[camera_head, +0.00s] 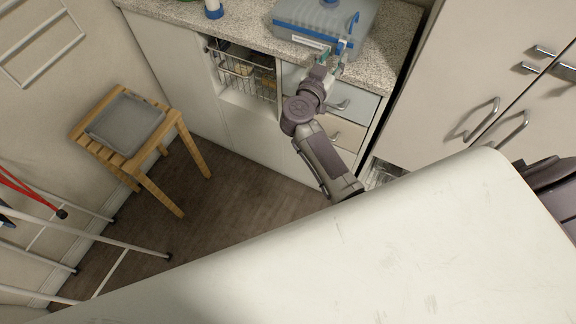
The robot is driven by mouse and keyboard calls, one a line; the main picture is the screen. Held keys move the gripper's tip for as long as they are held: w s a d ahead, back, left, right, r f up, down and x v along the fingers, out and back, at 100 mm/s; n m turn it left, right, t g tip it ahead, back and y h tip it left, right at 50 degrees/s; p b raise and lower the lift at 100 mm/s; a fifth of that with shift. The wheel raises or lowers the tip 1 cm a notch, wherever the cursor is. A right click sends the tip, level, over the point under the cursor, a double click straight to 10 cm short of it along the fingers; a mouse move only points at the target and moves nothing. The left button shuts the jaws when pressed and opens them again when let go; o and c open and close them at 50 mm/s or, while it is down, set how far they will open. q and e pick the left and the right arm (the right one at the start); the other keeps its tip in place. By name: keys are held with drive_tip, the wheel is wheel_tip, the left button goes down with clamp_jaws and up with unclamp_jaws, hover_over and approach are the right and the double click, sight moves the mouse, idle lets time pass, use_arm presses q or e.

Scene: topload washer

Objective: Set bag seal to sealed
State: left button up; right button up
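A grey, translucent-looking bag or case (318,20) with blue trim lies on the speckled counter at the top of the head view. A light strip with a blue edge (296,39) runs along its front, and a blue tab (354,22) stands at its right side. I cannot tell whether its seal is open or closed.
Below the counter (392,44) are a wire basket (240,72) and drawers (345,135). Tall cabinets (465,65) with handles stand to the right. A wooden stool (125,118) and a white rack (120,243) are at the left. A large white surface fills the foreground.

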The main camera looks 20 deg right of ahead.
drive_tip(key=v, duration=0.9)
drive_tip(key=s+a+f+n+t+y, duration=0.1)
drive_tip(key=a+f+n+y, duration=0.2)
drive_tip(key=f, duration=0.6)
drive_tip(key=s+a+f+n+t+y+b, duration=0.1)
drive_tip(key=a+f+n+y, duration=0.3)
drive_tip(key=f, duration=0.5)
drive_tip(key=s+a+f+n+t+y, duration=0.1)
drive_tip(key=a+f+n+y, duration=0.3)
drive_tip(key=f, duration=0.5)
drive_tip(key=shift+s+f+y+b, duration=0.35)
drive_tip(key=shift+s+y, duration=0.4)
drive_tip(key=shift+y, duration=0.15)
drive_tip(key=shift+d, duration=0.1)
